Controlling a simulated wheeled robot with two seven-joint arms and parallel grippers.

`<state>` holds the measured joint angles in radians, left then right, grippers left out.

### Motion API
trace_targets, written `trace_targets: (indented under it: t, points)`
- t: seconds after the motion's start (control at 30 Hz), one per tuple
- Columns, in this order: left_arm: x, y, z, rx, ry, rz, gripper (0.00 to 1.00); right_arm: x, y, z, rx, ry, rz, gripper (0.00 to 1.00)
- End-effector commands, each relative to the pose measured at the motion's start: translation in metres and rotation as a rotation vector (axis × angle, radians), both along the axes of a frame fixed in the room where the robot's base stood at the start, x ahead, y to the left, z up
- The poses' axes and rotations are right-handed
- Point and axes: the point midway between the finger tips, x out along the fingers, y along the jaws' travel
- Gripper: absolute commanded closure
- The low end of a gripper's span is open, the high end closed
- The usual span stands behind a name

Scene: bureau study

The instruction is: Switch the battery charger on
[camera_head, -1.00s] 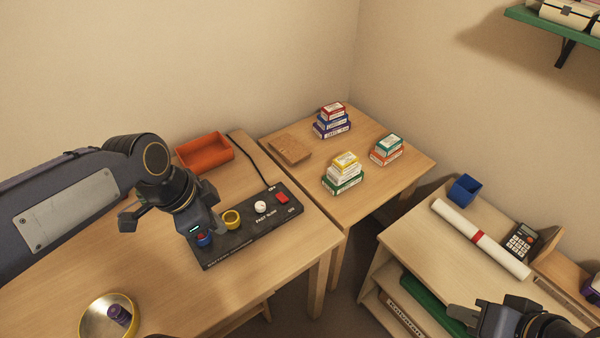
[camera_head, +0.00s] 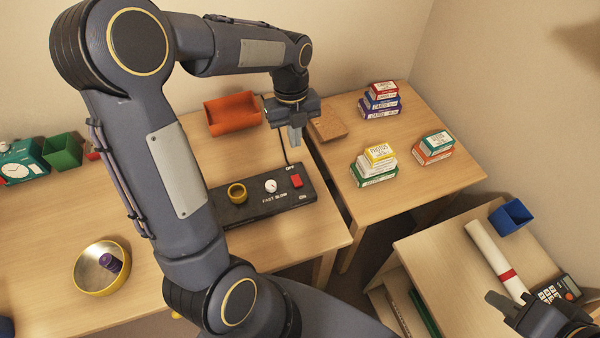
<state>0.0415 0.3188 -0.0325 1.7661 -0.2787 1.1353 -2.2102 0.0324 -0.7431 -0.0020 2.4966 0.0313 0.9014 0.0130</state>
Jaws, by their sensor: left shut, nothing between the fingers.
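The black battery charger (camera_head: 252,214) lies on the left desk. It has a yellow ring-shaped socket (camera_head: 237,193), a white dial (camera_head: 270,186) marked FAST and SLOW, and a red switch (camera_head: 296,181) between the OFF and ON labels. Its left end is hidden behind my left arm. My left gripper (camera_head: 295,138) is shut and empty, pointing down above the far right part of the charger, apart from the switch. Which way the switch is tipped is too small to tell. My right gripper (camera_head: 508,308) shows at the lower right, partly cut off.
An orange tray (camera_head: 232,116) stands behind the charger. A yellow-rimmed bowl (camera_head: 84,281) holds a purple battery (camera_head: 110,263). Several stacked boxes (camera_head: 374,166) stand on the right table.

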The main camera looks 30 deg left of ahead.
Motion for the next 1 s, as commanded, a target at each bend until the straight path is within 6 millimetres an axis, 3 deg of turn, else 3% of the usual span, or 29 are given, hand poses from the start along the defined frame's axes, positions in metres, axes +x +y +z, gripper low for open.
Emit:
trace_targets:
  t: [0.27,0.7,1.0]
  points:
    - [-0.003,-0.002,-0.023,0.000,0.006,0.002,1.00,0.000,0.000,0.000,0.000,0.000,0.000,0.72]
    - [-0.010,-0.011,-0.111,-0.001,0.005,0.001,1.00,0.000,0.000,0.004,0.000,0.000,0.000,0.72]
    - [-0.011,-0.013,-0.138,-0.001,0.001,0.003,1.00,0.000,0.000,0.006,0.000,0.000,0.000,0.72]
